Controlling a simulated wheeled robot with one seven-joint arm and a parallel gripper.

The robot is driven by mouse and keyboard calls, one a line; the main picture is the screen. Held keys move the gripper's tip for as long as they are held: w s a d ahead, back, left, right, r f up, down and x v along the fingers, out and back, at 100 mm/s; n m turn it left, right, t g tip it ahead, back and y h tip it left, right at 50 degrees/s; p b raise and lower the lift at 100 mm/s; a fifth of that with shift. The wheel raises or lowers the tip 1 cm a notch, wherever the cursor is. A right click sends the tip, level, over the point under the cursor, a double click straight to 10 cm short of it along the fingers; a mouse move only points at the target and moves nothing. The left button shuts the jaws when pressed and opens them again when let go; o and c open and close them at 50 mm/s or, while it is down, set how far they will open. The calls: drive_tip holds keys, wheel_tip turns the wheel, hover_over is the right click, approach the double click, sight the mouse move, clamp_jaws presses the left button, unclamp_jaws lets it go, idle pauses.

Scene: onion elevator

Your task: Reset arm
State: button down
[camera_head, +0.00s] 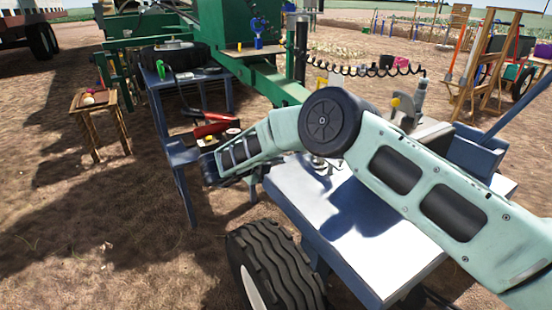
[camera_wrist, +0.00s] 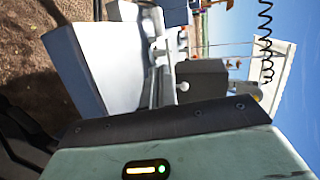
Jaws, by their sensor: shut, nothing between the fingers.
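My arm reaches in from the lower right of the head view, bends at a round black joint and runs left over the white-topped blue table (camera_head: 350,235). My gripper (camera_head: 228,181) is a small dark shape below the arm's left end, partly hidden by the arm link. It is shut and holds nothing. The fingertips are hard to make out. The wrist view shows a pale green housing of mine with a lit indicator, and the white tabletop (camera_wrist: 85,65) tilted at the upper left.
A blue stand (camera_head: 180,155) with red tools (camera_head: 212,128) is near my gripper. A black tyre (camera_head: 275,270) stands in front of the white-topped table. A green machine (camera_head: 225,25) is behind. A wooden stool (camera_head: 95,105) stands left. Bare dirt at lower left is clear.

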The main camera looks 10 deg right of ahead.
drive_tip(key=w+a+r+n+t+y, duration=0.2)
drive_tip(key=a+r+n+t+y, duration=0.4)
drive_tip(key=a+r+n+y, duration=0.5)
drive_tip(key=s+a+r+n+g+y, duration=0.2)
drive_tip(key=s+a+r+n+y, duration=0.15)
drive_tip(key=s+n, duration=0.2)
drive_tip(key=s+a+r+n+g+y, duration=0.1)
drive_tip(key=s+a+r+n+y, duration=0.25)
drive_tip(key=s+n, duration=0.2)
drive_tip(key=s+d+f+n+g, duration=0.25)
drive_tip(key=s+n+g, duration=0.45)
drive_tip(key=s, duration=1.1)
drive_tip(key=s+d+f+n+g+h, duration=0.2)
drive_tip(key=s+d+n+h, duration=0.15)
drive_tip(key=s+d, duration=0.6)
drive_tip(key=s+d+f+n+g+h, duration=0.2)
drive_tip(key=s+d+n, duration=0.2)
drive_tip(key=s+d, duration=0.55)
wheel_tip(320, 180, up, 32)
drive_tip(key=p, duration=3.2)
drive_tip(key=shift+d, duration=0.35)
